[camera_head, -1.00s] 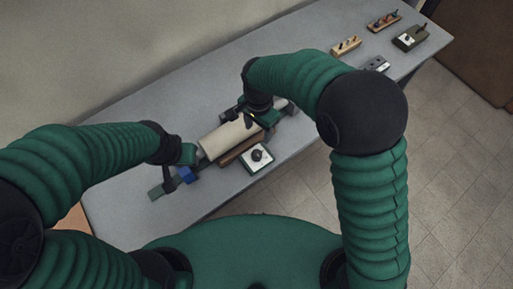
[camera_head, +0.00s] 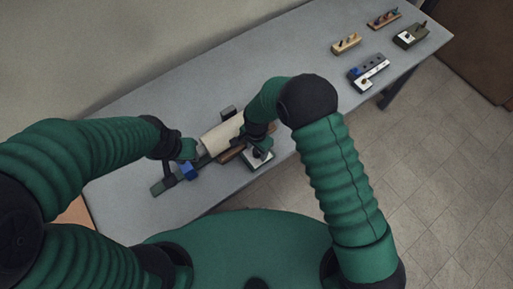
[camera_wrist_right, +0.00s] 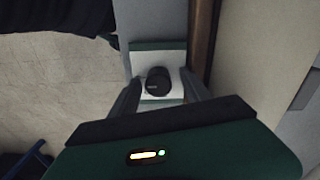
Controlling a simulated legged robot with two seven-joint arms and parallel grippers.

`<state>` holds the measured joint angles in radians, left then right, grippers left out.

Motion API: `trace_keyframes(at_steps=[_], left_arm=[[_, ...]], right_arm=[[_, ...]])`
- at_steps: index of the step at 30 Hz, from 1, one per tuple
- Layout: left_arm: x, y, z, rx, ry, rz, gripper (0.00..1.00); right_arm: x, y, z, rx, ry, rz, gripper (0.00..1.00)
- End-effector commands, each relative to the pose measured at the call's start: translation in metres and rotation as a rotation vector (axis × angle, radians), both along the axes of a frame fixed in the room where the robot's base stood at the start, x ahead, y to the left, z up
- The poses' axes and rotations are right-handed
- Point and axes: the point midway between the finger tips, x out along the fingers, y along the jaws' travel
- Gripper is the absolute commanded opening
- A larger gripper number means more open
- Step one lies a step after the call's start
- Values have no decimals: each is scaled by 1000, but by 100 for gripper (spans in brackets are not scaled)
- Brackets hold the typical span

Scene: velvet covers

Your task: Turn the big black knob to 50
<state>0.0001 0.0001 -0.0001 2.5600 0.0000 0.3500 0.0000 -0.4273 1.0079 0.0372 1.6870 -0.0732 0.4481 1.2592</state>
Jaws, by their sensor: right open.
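The big black knob (camera_wrist_right: 158,81) sits on a white plate on a dark green base, near the table's front edge. In the right wrist view the knob lies between the two open fingers of my right gripper (camera_wrist_right: 158,95). I cannot tell whether they touch it, and no scale reading is legible. In the head view my right gripper (camera_head: 259,145) is over the knob's base (camera_head: 256,160) and partly covers it. My left gripper (camera_head: 180,158) is at the left end of the dark rail with a blue block; its jaws are not clear.
A cream roll (camera_head: 222,133) and a brown wooden bar (camera_head: 230,154) lie just beside the knob's base. Several small boards with knobs and pegs (camera_head: 369,73) stand at the right end of the grey table (camera_head: 290,60).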

Motion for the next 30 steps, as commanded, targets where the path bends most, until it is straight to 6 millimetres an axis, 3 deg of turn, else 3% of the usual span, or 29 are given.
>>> trace_keyframes(at_steps=[6,19,30], left_arm=[[0,0,0,0,0,0,43],[0,0,0,0,0,0,43],[0,0,-1,0,0,0,43]], right_arm=[[1,-1,0,1,-1,0,54],[0,0,0,1,-1,1,0],[0,1,0,2,0,46,0]])
